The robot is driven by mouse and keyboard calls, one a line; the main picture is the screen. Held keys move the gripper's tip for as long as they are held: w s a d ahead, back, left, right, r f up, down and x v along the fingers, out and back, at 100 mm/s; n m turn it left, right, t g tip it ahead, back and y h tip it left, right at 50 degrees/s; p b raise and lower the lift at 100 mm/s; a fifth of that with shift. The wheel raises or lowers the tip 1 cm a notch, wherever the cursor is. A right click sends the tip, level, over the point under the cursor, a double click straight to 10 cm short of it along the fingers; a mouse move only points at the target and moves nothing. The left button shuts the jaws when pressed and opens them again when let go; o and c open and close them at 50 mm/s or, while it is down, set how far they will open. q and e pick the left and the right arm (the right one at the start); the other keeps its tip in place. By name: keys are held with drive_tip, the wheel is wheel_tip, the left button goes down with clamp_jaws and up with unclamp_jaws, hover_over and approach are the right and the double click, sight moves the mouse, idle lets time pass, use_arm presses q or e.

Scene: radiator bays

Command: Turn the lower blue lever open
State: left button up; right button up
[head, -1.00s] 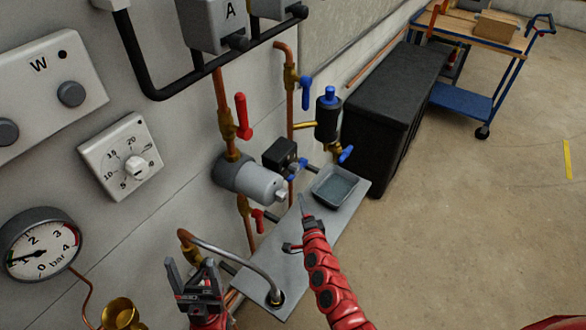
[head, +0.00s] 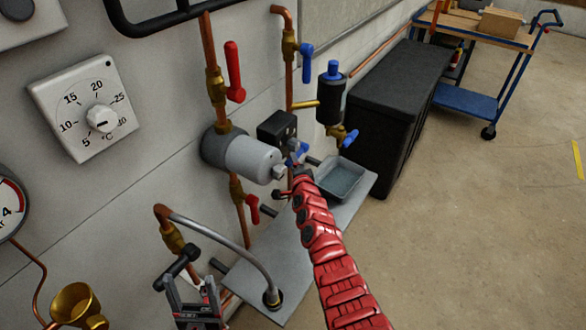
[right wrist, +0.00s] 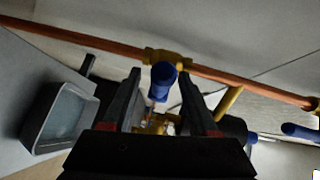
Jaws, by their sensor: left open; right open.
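The lower blue lever (head: 301,151) sits on the copper pipe to the right of the grey pump, partly hidden by my right gripper (head: 294,168). In the right wrist view the lever (right wrist: 163,76) points towards the camera from a brass valve (right wrist: 167,56) on the pipe. My right gripper's open fingers (right wrist: 163,100) stand on either side of it; contact cannot be told. My left gripper (head: 192,308) is open and empty at the bottom of the head view, beside the bent metal hose.
An upper blue lever (head: 306,62), a red lever (head: 234,72) and a drain lever (head: 349,139) are close by. A grey tray (head: 341,178) stands on the shelf (head: 245,268) below. The grey pump (head: 252,160) is just left of my right gripper. Open floor lies to the right.

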drive_tip(key=shift+w, duration=0.45)
clamp_jaws()
idle(1.2)
